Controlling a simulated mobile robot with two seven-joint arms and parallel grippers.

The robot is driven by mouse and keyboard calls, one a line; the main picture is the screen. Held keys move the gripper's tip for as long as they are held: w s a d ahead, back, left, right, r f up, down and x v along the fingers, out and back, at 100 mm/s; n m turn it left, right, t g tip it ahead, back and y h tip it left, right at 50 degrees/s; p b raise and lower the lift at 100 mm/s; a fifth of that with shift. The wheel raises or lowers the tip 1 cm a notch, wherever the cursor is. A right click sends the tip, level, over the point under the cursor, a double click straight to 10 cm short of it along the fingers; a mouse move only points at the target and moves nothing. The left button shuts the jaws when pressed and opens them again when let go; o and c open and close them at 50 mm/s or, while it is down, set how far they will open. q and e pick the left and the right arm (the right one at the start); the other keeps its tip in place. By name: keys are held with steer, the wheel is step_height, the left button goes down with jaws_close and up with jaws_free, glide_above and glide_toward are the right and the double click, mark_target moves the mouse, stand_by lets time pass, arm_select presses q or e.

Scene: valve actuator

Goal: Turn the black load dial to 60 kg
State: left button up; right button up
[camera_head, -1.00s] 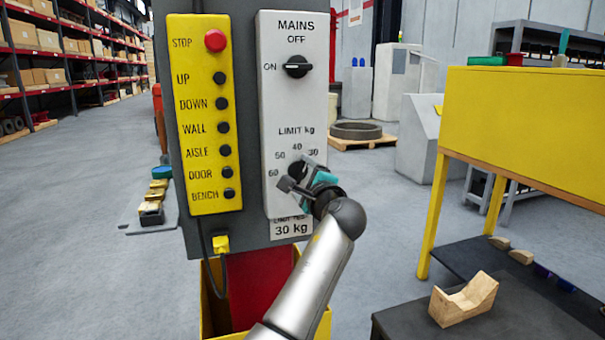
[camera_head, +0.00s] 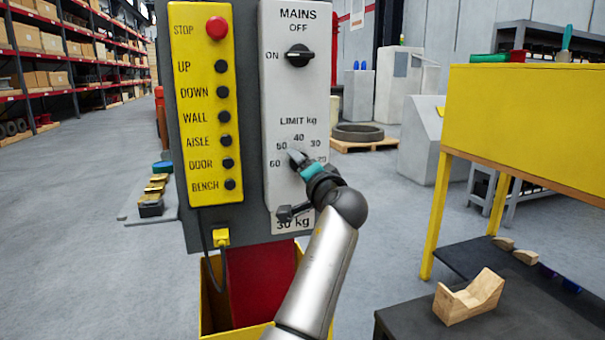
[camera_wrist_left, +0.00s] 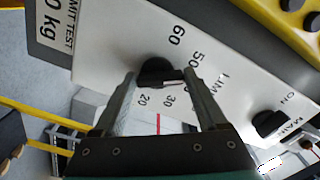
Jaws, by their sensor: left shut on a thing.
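The black load dial (camera_wrist_left: 157,71) sits on the white panel (camera_head: 283,105) under LIMIT kg. Its scale shows 60, 50, 40, 30 and 20 in the head view. My left gripper (camera_head: 297,158) is at the dial and hides most of it there. In the left wrist view my left gripper (camera_wrist_left: 161,76) has one finger on each side of the dial and is shut on it. A pale mark on the dial points toward the right finger, between the 50 and the 30. The finger hides the 40 there. My right gripper is not in view.
Above the dial is the black MAINS switch (camera_head: 298,55). To the left is a yellow button panel (camera_head: 205,110) with a red STOP button (camera_head: 216,28). A limit test plate (camera_head: 293,222) reading 30 kg is below, partly covered. A yellow bench (camera_head: 530,125) stands right.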

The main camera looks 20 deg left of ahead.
arm_select(q)
steer(key=shift+d+f+n+b, duration=0.15)
steer(key=shift+n+b, duration=1.35)
steer(key=shift+n, duration=1.45)
steer(key=shift+a+f+n+b, duration=0.15)
steer(key=shift+n+b, duration=1.3)
steer(key=shift+n, duration=1.5)
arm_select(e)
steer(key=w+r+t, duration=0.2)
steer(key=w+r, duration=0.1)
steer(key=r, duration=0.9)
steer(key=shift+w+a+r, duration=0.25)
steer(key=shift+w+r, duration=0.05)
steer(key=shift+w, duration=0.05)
arm_select(q)
steer(key=shift+d, duration=0.1)
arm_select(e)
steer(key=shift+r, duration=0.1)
arm_select(q)
steer(key=o, duration=1.3)
steer(key=shift+w, duration=0.1)
